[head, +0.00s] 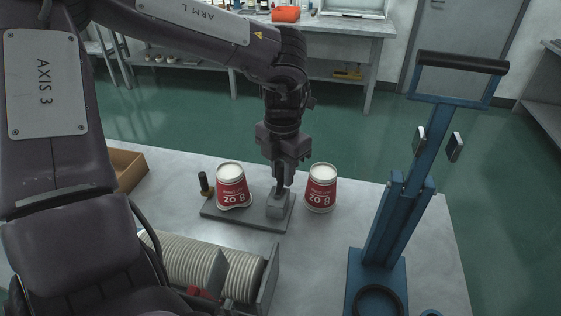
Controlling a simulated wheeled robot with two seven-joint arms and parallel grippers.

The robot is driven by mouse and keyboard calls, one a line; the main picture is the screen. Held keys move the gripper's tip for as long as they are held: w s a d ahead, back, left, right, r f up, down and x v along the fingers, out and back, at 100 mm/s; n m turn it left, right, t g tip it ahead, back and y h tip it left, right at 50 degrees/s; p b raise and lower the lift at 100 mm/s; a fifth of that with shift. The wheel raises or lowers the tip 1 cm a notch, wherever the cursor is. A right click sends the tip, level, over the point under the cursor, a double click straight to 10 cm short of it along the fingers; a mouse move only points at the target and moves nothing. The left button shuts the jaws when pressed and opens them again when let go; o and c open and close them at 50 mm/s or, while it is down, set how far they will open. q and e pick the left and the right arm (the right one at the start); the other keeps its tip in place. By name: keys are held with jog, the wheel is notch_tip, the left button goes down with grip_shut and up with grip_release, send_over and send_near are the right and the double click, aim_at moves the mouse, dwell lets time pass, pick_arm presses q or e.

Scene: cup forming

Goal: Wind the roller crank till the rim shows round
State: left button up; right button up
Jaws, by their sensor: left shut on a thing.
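A red and white paper cup (231,187) stands on the grey forming plate (240,217), its printing upside down; its lower edge looks slightly uneven. A short black post with a brass-coloured base (204,183) stands at the plate's left end. A grey block (278,206) sits at the plate's right end. My left gripper (281,187) points down just above this block, its fingers shut on what appears to be the roller crank. The crank is mostly hidden by the fingers. My right gripper is not in view.
A second red and white cup (321,188) stands on the table (310,265), right of the plate. A blue press (397,225) with a black handle bar stands farther right. Nested cups (190,258) lie in a tray at lower left. A cardboard box (128,169) sits behind my arm.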

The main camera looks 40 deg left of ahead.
aim_at(280, 161)
pick_arm(q)
jog(key=shift+s+f+m, duration=0.2)
jog(key=shift+m, duration=0.1)
dwell(0.4)
jog(key=o, duration=0.9)
jog(key=shift+s+a+r, duration=0.1)
jog(key=shift+r, duration=0.05)
jog(key=shift+w+r, duration=0.2)
notch_tip(280, 161, up, 7)
jog(key=shift+s+r+b, duration=0.15)
jog(key=shift+r+b, duration=0.05)
jog(key=shift+b, duration=0.1)
